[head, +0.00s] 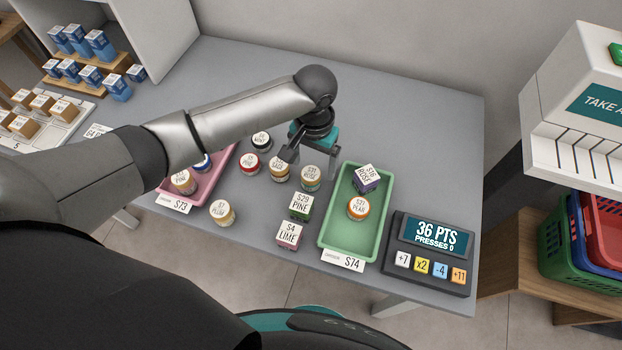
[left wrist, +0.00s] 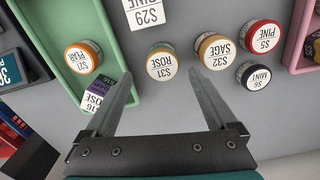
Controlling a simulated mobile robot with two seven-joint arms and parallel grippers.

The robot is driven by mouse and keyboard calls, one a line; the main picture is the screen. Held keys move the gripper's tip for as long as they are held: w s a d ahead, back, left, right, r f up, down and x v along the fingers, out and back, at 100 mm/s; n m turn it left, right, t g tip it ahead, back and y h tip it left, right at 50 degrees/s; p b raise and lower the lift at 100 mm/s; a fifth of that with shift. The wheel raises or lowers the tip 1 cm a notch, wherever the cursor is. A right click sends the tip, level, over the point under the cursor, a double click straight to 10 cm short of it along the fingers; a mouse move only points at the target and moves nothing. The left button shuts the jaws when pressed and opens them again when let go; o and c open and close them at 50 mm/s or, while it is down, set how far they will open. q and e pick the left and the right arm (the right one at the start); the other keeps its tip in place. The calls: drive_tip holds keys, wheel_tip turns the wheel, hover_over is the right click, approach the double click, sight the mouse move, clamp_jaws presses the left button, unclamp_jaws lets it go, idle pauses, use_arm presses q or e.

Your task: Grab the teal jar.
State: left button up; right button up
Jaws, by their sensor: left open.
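The jar labelled S31 ROSE (head: 311,177) has a cream top and looks teal on its side, the only jar here that does. It stands upright on the grey counter, left of the green tray, and shows in the left wrist view (left wrist: 160,63). My left gripper (head: 310,164) is open above the counter just behind this jar, pointing down. In the left wrist view its two fingers (left wrist: 162,78) are apart and empty, with the jar just beyond the tips, roughly centred between them. My right gripper is not in view.
The S32 SAGE jar (head: 278,170) stands close beside it, with S5 PINE (head: 250,163) and MINT (head: 262,142) farther left. S29 PINE box (head: 301,206) is in front. The green tray (head: 338,228) holds a ROSE box (head: 367,178) and PEAR jar (head: 358,208).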

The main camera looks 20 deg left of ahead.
sight(310, 174)
use_arm(q)
drive_tip(key=shift+s+f, duration=0.1)
drive_tip(key=shift+f, duration=0.5)
drive_tip(key=f, duration=0.1)
drive_tip(key=f+b, duration=0.1)
drive_tip(key=f, duration=0.3)
drive_tip(key=shift+s+a, duration=0.25)
drive_tip(key=shift+r, duration=0.1)
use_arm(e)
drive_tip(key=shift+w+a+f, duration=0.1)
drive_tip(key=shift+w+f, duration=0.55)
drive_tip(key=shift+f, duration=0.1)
use_arm(q)
drive_tip(key=shift+c, duration=0.3)
clamp_jaws()
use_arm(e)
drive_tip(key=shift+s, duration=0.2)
